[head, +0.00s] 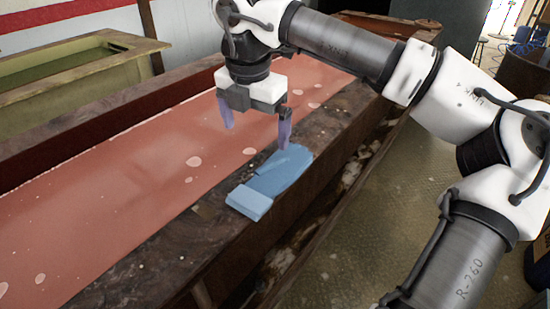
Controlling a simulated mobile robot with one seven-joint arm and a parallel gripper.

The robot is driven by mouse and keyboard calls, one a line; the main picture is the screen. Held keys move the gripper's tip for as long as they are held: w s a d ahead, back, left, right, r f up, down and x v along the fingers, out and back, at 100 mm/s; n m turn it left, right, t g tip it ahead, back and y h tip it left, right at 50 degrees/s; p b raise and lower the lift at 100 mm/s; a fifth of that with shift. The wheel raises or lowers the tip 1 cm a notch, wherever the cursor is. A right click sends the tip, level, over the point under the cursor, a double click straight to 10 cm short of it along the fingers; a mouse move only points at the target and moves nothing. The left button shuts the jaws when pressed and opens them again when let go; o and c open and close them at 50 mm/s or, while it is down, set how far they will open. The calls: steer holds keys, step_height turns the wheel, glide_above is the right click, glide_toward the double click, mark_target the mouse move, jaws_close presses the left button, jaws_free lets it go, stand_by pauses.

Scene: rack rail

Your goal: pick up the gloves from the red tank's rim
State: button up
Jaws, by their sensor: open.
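The blue gloves (280,172) lie on the dark, worn rim (168,243) of the red tank, with their lighter cuff end (249,201) toward the near side. The tank holds flat red liquid (125,195) with pale spots of foam. My gripper (256,136) is open and empty, pointing down above the tank. Its left finger is over the red liquid. Its right finger is over the far end of the gloves; whether it touches them I cannot tell.
A yellowish tank (75,75) with greenish liquid stands at the back left. To the right of the red tank is a stained floor (350,235) with free room.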

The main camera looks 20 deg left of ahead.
steer(key=w+d, duration=0.1)
steer(key=d, duration=0.1)
steer(key=p, duration=0.1)
glide_above(275, 171)
steer(key=s, duration=0.1)
steer(key=shift+m+h, duration=0.4)
steer(key=f, duration=0.7)
steer(key=shift+s+a+f, duration=0.2)
steer(key=shift+a+f, duration=0.05)
steer(key=shift+f, duration=0.1)
steer(key=shift+w+d+f+p, duration=0.15)
steer(key=shift+f+p, duration=0.25)
steer(key=shift+f, duration=0.5)
steer(key=shift+w+f+p, duration=0.25)
steer(key=shift+f+p, duration=0.1)
steer(key=shift+f, duration=0.5)
steer(key=shift+w+d+f+p, duration=0.15)
steer(key=shift+f+p, duration=0.25)
steer(key=shift+f, duration=0.5)
steer(key=shift+c, duration=0.4)
steer(key=c, duration=1)
